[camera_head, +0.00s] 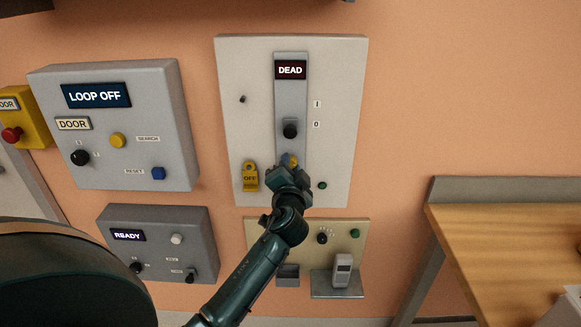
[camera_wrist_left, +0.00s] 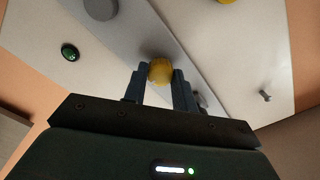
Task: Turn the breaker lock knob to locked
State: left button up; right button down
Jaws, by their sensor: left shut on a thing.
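The breaker panel (camera_head: 335,80) is a pale board on the wall with a grey vertical strip, a lit DEAD display (camera_head: 290,70) and a black handle (camera_head: 290,129) beside the O mark. Below the handle is a yellow knob (camera_head: 288,159), largely covered by my left gripper (camera_head: 289,167). In the left wrist view the yellow knob (camera_wrist_left: 160,71) sits between the two fingers of my left gripper (camera_wrist_left: 159,77), which is shut on it. The knob's pointing direction cannot be made out. My right gripper is not in view.
A yellow OFF tag (camera_head: 250,178) hangs left of the knob; a green button (camera_head: 322,185) is right of it. Control boxes (camera_head: 160,90) (camera_head: 190,225) are at left. A lower panel (camera_head: 255,232) is below. A wooden bench (camera_head: 510,235) stands at right.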

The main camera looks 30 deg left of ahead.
pick_arm(q)
jog(key=o, duration=1)
jog(key=shift+s, duration=0.1)
jog(key=b+v, duration=0.2)
jog(key=v, duration=1.1)
